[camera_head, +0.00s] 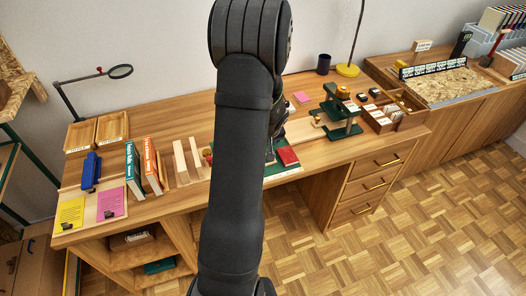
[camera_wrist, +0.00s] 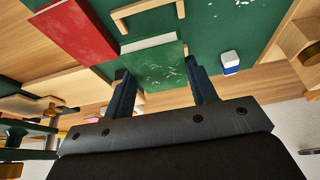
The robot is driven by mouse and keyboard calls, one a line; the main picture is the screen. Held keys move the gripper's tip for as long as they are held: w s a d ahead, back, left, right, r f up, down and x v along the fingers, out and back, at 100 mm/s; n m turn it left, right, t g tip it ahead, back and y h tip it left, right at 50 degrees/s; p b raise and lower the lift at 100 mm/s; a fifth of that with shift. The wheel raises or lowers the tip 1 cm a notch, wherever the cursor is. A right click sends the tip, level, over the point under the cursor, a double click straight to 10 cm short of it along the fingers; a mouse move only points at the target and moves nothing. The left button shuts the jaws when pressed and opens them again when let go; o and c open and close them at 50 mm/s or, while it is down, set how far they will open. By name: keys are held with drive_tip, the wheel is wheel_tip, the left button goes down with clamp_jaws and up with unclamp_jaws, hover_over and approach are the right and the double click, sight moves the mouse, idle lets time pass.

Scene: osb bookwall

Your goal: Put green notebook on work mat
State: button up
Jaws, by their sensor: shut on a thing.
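The green notebook (camera_wrist: 155,68) shows in the wrist view, with its white page edge facing up in the picture. My gripper (camera_wrist: 160,80) has one dark finger on each side of it and is shut on it. The green work mat (camera_wrist: 212,35) fills the view behind the notebook; whether the notebook touches the mat, I cannot tell. In the head view, a strip of the mat (camera_head: 272,172) shows beside my arm, which hides my gripper and the green notebook.
A red notebook (camera_wrist: 78,28) lies left of the green one, also visible in the head view (camera_head: 288,156). A light wooden frame (camera_wrist: 150,14) and a blue-and-white block (camera_wrist: 230,62) are on the mat. Upright books (camera_head: 152,165) and a green stand (camera_head: 340,115) flank the area.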

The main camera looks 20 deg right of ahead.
drive_tip(key=shift+w+f, duration=0.1)
drive_tip(key=shift+f, duration=2)
drive_tip(key=shift+f, duration=0.1)
drive_tip(key=o, duration=1)
drive_tip(key=v, duration=1.2)
drive_tip(key=shift+a, duration=0.1)
drive_tip(key=x, duration=1.2)
